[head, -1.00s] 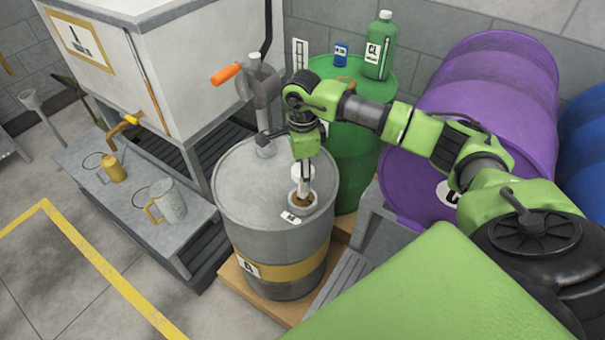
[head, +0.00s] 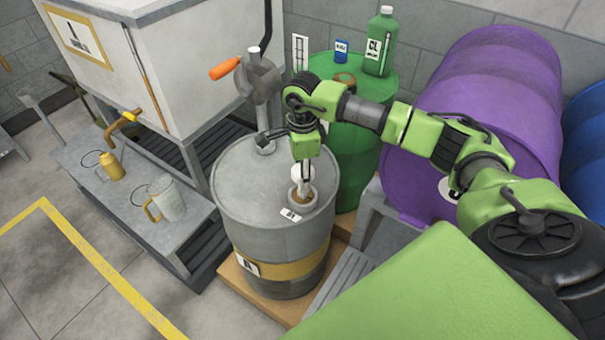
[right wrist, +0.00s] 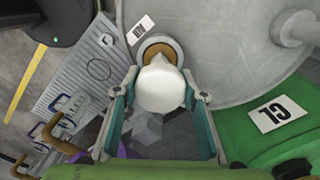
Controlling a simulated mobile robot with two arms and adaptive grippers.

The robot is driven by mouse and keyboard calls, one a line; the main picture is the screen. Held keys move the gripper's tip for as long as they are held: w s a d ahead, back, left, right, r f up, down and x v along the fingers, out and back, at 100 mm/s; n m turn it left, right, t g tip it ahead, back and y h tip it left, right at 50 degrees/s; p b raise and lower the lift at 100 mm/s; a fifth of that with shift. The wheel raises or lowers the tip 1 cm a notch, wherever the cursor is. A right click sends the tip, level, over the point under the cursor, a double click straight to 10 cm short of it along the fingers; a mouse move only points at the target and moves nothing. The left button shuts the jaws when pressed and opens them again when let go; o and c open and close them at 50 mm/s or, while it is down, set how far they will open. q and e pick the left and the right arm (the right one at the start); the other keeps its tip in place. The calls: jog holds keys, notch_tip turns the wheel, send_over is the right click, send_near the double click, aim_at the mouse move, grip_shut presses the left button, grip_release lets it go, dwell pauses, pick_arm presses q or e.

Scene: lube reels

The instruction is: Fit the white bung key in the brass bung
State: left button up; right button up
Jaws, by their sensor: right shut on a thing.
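The grey drum (head: 265,200) with a yellow band stands on a wooden pallet. The brass bung (head: 302,197) is in its top near the front right rim. My right gripper (head: 303,172) points down over the bung and is shut on the white bung key (right wrist: 162,85). In the right wrist view, the key sits between the teal fingers of the gripper (right wrist: 163,98) and covers the lower part of the brass bung (right wrist: 160,48). The key's lower end is hidden, so I cannot tell whether it touches the bung. My left gripper is out of view.
A hand pump (head: 262,85) with an orange handle stands on the drum's far side. A green drum (head: 355,140) with a green bottle (head: 380,42) is behind. A purple drum (head: 490,110) lies to the right. A bench (head: 130,205) with a jug (head: 168,198) is left.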

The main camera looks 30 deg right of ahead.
jog(key=shift+f+b, duration=0.7)
jog(key=shift+f, duration=0.2)
jog(key=o, duration=1.2)
jog(key=shift+r, duration=0.1)
notch_tip(320, 180, up, 12)
jog(key=shift+f, duration=0.1)
